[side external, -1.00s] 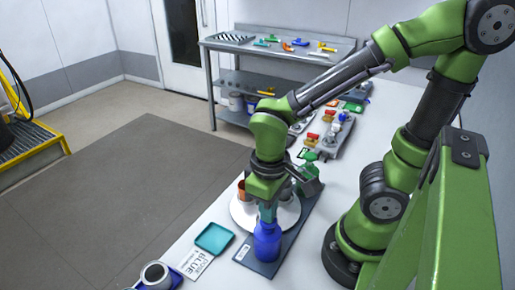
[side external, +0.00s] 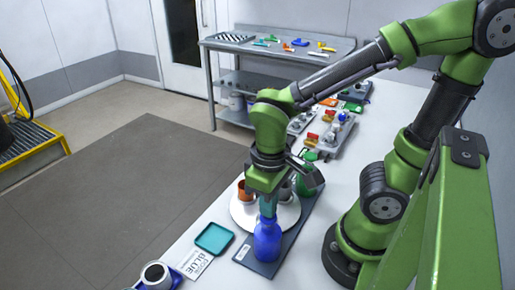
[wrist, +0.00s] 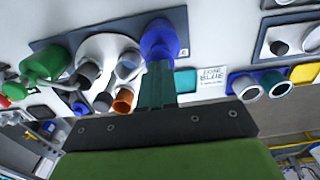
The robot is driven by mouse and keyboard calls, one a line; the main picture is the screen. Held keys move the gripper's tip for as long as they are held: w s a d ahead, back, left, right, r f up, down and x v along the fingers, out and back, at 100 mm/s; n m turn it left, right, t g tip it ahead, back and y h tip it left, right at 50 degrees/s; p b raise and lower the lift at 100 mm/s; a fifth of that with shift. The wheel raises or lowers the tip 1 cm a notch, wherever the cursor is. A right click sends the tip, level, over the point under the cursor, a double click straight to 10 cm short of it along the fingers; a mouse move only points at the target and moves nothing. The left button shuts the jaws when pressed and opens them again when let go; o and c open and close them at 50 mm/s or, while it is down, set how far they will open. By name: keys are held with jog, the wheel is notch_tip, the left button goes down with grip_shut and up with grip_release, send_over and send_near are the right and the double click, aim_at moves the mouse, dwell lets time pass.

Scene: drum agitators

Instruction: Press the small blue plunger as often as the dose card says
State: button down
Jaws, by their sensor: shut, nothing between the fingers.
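A blue bottle-shaped dispenser (side external: 267,242) stands upright on the near end of a dark base plate (side external: 292,235); it also shows in the wrist view (wrist: 160,40). My gripper (side external: 267,214) points down just above its top, with the teal fingers together and empty. The wrist view shows my fingertips (wrist: 160,65) overlapping the dispenser's top; I cannot tell whether they touch it, and no separate plunger cap is clear. The dose card (side external: 195,263) lies on the bench to the left; its word BLUE is legible in the wrist view (wrist: 212,77), but the smaller line below is unreadable.
A white round plate (side external: 240,217) with several cups, one orange (side external: 243,192), is behind the blue dispenser. A green dispenser (wrist: 42,66) stands beyond it. A teal tray (side external: 214,239) and a blue holder with a grey cup (side external: 157,275) are to the left.

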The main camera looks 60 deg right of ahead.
dwell(0.3)
jog(key=shift+f, duration=0.95)
jog(key=shift+r, duration=0.95)
